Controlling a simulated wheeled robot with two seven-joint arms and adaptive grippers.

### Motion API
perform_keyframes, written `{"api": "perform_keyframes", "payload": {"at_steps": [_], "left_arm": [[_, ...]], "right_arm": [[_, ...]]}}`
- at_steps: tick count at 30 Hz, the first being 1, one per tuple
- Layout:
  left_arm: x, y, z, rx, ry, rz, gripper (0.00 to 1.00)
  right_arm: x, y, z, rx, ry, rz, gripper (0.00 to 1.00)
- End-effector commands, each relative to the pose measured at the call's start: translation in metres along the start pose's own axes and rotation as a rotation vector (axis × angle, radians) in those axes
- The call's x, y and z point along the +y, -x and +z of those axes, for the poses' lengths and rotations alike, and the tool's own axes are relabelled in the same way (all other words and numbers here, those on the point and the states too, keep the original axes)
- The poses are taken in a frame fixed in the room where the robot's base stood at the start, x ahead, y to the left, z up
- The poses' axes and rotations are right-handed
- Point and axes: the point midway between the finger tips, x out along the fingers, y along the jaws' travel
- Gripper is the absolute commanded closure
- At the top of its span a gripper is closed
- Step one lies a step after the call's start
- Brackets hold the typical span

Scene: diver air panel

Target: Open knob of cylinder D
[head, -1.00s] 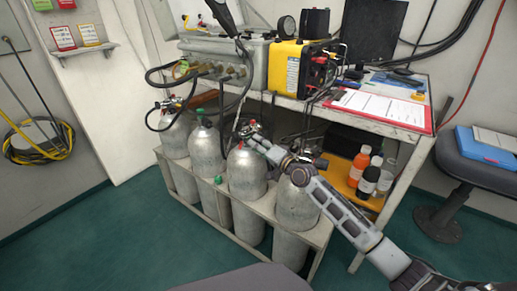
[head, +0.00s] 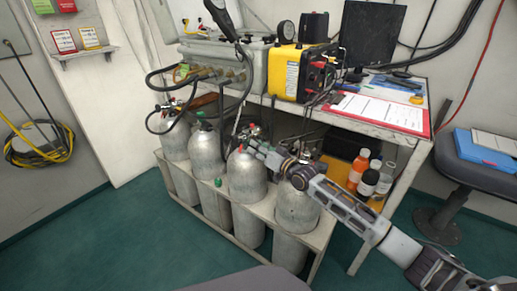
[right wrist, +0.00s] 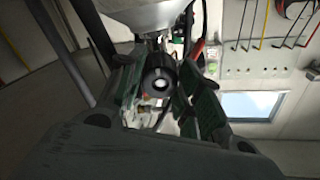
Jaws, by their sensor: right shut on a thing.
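Several grey cylinders stand in a rack, and I cannot read which one is D. The nearest cylinder (head: 297,207) is at the right end, its top partly hidden by my right arm. The cylinder to its left (head: 246,175) has a red part at its top. My right gripper (head: 254,145) is at valve height, just right of that red part. In the right wrist view, a round black knob (right wrist: 158,82) with a pale centre sits between the fingers, which are shut on it. A pale dome-shaped surface (right wrist: 148,12) is above it. My left gripper is not in view.
The rack (head: 262,212) stands against a bench (head: 395,139) holding a yellow unit (head: 285,73) and a red clipboard (head: 378,111). Black hoses (head: 160,110) run down to the left cylinders. Bottles (head: 367,181) stand on the lower shelf, right of my wrist. The green floor in front is clear.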

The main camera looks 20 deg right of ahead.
Motion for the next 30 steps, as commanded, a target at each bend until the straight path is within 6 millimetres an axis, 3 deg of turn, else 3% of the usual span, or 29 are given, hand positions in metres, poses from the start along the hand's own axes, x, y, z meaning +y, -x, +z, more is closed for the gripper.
{"api": "perform_keyframes", "payload": {"at_steps": [9, 10, 15, 30], "left_arm": [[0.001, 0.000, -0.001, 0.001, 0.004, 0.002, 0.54], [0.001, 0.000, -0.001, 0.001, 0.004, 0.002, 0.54], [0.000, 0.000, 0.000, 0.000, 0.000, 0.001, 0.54], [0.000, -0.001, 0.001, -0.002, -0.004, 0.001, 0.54]], "right_arm": [[0.000, 0.000, 0.006, -0.010, 0.000, 0.001, 0.89], [0.000, 0.000, 0.006, -0.010, 0.000, 0.001, 0.61], [0.000, 0.000, 0.004, -0.006, 0.000, 0.001, 0.43], [-0.003, 0.000, -0.005, 0.000, 0.000, -0.001, 0.43]]}}
